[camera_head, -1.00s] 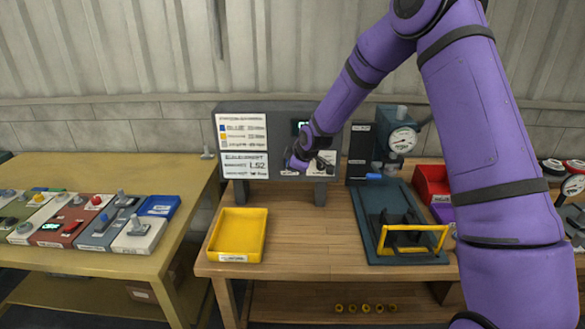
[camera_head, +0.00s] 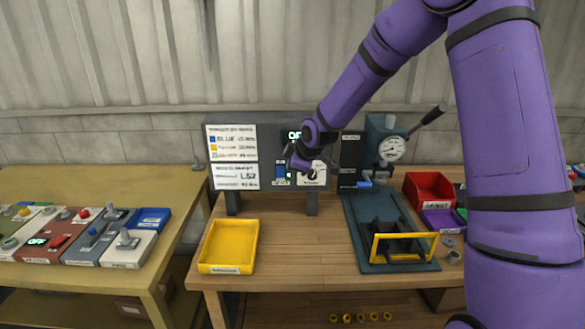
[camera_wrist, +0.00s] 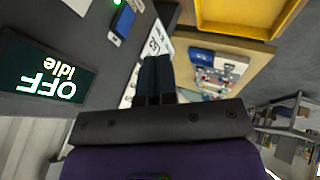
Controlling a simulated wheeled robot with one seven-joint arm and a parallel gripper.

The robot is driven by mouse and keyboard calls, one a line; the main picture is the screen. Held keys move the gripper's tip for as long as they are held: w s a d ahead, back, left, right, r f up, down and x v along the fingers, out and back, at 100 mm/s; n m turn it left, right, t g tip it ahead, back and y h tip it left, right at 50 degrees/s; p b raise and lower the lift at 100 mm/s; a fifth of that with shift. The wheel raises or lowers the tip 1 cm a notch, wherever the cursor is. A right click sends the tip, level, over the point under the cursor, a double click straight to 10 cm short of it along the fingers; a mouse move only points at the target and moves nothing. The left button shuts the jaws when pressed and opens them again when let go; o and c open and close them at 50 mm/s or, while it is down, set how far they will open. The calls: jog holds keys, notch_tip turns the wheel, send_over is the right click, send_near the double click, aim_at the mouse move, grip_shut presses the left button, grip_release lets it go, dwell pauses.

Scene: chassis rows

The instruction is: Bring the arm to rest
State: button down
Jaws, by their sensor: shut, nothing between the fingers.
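My purple arm reaches in from the right of the head view and bends down toward the grey panel (camera_head: 265,150) at the back of the wooden bench. My gripper (camera_head: 300,163) is in front of the panel, between its white label sheets and its right part. In the wrist view my gripper (camera_wrist: 156,65) shows its two dark fingers side by side, shut with nothing between them. The panel's display (camera_wrist: 45,78) reads "OFF idle" there, upside down. Whether the fingertips touch anything cannot be told.
A yellow tray (camera_head: 206,268) lies at the bench's left. A teal press with a gauge (camera_head: 391,149), a yellow-framed fixture (camera_head: 376,247) and a red bin (camera_head: 411,190) stand to the right. The side table (camera_head: 150,285) holds several switch boxes. The bench middle is clear.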

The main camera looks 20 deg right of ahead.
jog(key=s+d+r+m+h, duration=0.35)
jog(key=s+r+m, duration=0.35)
jog(key=s+r, duration=1.2)
jog(key=s+d+r+m+g+y, duration=0.1)
jog(key=s+m, duration=0.5)
jog(key=s, duration=1.7)
jog(key=shift+d+r+g, duration=0.4)
jog(key=shift+d+r, duration=0.05)
jog(key=shift+r, duration=0.05)
jog(key=shift+a, duration=0.1)
